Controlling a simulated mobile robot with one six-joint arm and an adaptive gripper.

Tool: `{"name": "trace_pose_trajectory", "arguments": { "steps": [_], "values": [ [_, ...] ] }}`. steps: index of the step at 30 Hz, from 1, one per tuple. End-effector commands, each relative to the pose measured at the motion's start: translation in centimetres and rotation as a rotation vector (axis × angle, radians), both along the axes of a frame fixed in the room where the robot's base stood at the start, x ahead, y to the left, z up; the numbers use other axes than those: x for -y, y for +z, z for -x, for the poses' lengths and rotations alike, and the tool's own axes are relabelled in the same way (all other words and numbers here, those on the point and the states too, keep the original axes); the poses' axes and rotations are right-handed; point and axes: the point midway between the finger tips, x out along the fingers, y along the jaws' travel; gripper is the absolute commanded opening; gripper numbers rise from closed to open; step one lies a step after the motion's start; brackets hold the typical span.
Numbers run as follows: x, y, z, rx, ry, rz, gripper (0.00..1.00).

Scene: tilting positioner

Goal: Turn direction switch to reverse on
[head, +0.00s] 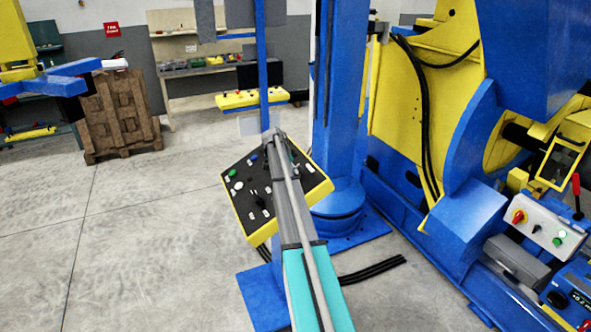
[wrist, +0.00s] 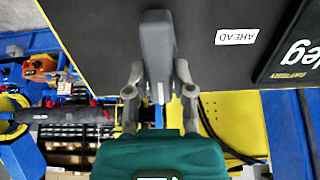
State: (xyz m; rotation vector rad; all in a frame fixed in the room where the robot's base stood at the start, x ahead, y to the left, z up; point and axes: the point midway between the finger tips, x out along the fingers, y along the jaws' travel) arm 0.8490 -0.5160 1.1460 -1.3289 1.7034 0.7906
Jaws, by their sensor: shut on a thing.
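The direction switch (wrist: 158,45) is a dark grey lever on a black panel face (wrist: 90,50), seen close in the wrist view. A white label reading AHEAD (wrist: 236,37) lies to its right on the panel. My gripper (wrist: 158,85) has a finger on each side of the lever's lower end and is shut on it. No reverse label shows in the wrist view. In the head view the yellow-edged control panel (head: 258,236) is tilted, with several small knobs and buttons. My arm covers its middle, so the switch and my gripper cannot be made out there.
A blue column (head: 340,100) stands just behind the panel. The large yellow and blue positioner (head: 425,130) fills the right, with a grey switch box (head: 540,226) on its near side. A wooden pallet stack (head: 118,115) stands at back left. The floor at left is clear.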

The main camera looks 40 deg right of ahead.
Motion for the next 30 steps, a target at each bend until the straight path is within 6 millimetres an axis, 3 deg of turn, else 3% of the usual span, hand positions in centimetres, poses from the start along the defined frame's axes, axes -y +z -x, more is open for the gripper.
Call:
{"name": "trace_pose_trajectory", "arguments": {
  "steps": [1,6,23,30],
  "values": [
    [0.0,0.0,0.3,-0.004,-0.005,0.000,0.37],
    [0.0,0.0,0.2,-0.003,-0.003,0.000,0.66],
    [0.0,0.0,0.1,-0.001,0.000,0.000,0.66],
    [0.0,1.1,0.0,-0.001,0.000,0.000,0.66]
  ]
}}
